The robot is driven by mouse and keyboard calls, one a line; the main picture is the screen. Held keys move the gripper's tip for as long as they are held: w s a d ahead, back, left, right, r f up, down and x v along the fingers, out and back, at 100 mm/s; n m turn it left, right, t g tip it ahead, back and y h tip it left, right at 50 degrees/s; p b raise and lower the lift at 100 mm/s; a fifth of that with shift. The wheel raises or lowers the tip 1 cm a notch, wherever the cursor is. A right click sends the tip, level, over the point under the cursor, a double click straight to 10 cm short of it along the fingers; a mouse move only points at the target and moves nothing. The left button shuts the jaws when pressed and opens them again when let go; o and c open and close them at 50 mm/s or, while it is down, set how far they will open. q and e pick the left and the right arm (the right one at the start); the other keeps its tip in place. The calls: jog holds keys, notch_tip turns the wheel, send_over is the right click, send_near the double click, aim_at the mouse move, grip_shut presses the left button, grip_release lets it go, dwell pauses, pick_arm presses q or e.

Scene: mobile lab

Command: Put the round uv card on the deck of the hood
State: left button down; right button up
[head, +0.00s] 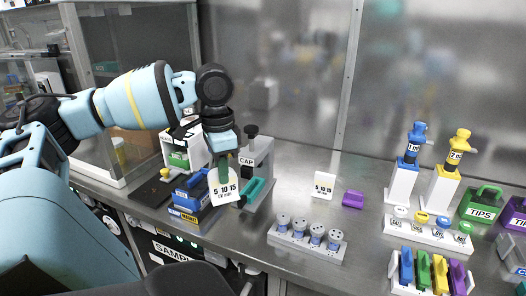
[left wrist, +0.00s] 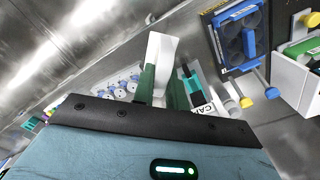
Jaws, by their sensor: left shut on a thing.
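The round uv card (head: 224,187) is white with a rounded outline and the printed numbers 5 10 15. My left gripper (head: 222,164) is shut on its upper end, and the card hangs above the bench near the capping stand. In the left wrist view the white card (left wrist: 161,52) sticks out between the green fingers of the left gripper (left wrist: 162,88). The glass-sided hood (head: 148,84) stands at the far left. Its deck is only partly visible through the glass. My right gripper is not in view.
A squarer 5 10 15 card (head: 324,186) stands on the bench by a purple block (head: 353,199). A vial rack (head: 306,240) is in front. Blue boxes (head: 190,200) and the CAP stand (head: 258,160) are close to the held card. Pipette stands (head: 402,184) are at right.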

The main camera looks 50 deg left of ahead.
aim_at(231, 199)
pick_arm(q)
jog(key=shift+w+d+f, duration=0.1)
jog(key=shift+f, duration=0.6)
jog(key=shift+d+f+n, duration=0.2)
jog(key=shift+f+n, duration=0.05)
jog(key=shift+f, duration=0.2)
jog(key=shift+d+f+n, duration=0.2)
jog(key=shift+f+n, duration=0.05)
jog(key=shift+f, duration=0.2)
jog(key=shift+w+d+f, duration=0.1)
jog(key=shift+d+f, duration=0.2)
jog(key=shift+f, duration=0.2)
jog(key=shift+w+d+f, duration=0.1)
jog(key=shift+d+f, duration=0.15)
jog(key=shift+f, duration=0.2)
jog(key=w+d+f, duration=0.1)
jog(key=w+d, duration=0.1)
jog(key=d, duration=0.6)
jog(key=w+d+f+n, duration=0.1)
jog(key=w+d+f, duration=0.1)
jog(key=d, duration=0.7)
jog(key=w+d+f, duration=0.2)
jog(key=w+d, duration=0.1)
jog(key=d, duration=0.5)
jog(key=shift+w+d+n, duration=0.3)
jog(key=shift+d+n, duration=0.1)
